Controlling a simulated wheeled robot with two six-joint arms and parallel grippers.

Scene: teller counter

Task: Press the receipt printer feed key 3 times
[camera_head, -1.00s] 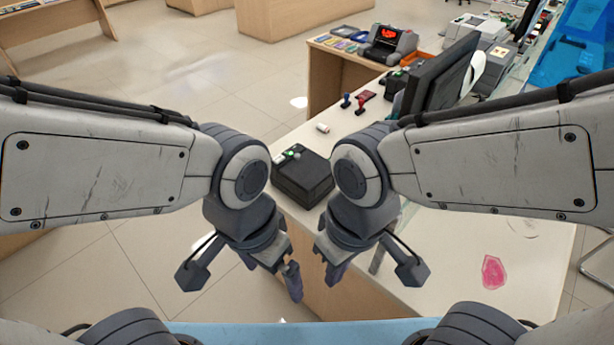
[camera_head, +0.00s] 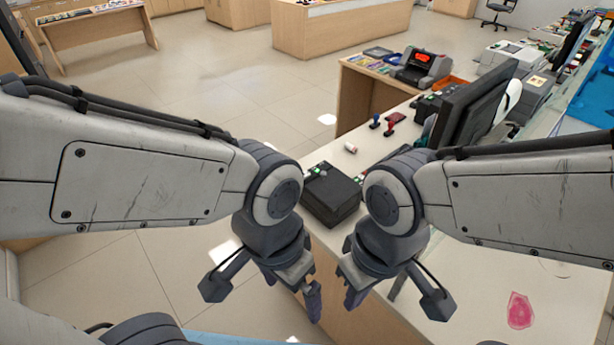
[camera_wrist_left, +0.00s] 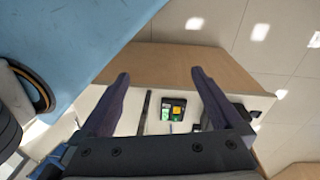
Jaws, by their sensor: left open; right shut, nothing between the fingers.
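The receipt printer is a black box (camera_head: 330,197) on the counter, seen in the head view between my two wrists. A small green key (camera_head: 314,170) shows on its far top edge. In the left wrist view a black unit with green and yellow keys (camera_wrist_left: 173,108) appears between the fingers; I cannot tell if it is the same box. My left gripper (camera_head: 301,286) is open and empty, in front of the printer and apart from it; its two spread fingers show in the left wrist view (camera_wrist_left: 160,75). My right gripper (camera_head: 355,287) is shut and empty, near the counter's front edge.
On the counter (camera_head: 465,290) are a monitor (camera_head: 470,105), a blue stamp (camera_head: 376,121), a red stamp (camera_head: 392,122), a small white cylinder (camera_head: 351,147) and a pink mark (camera_head: 520,310). A machine with a red display (camera_head: 422,66) stands behind. Floor is clear at left.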

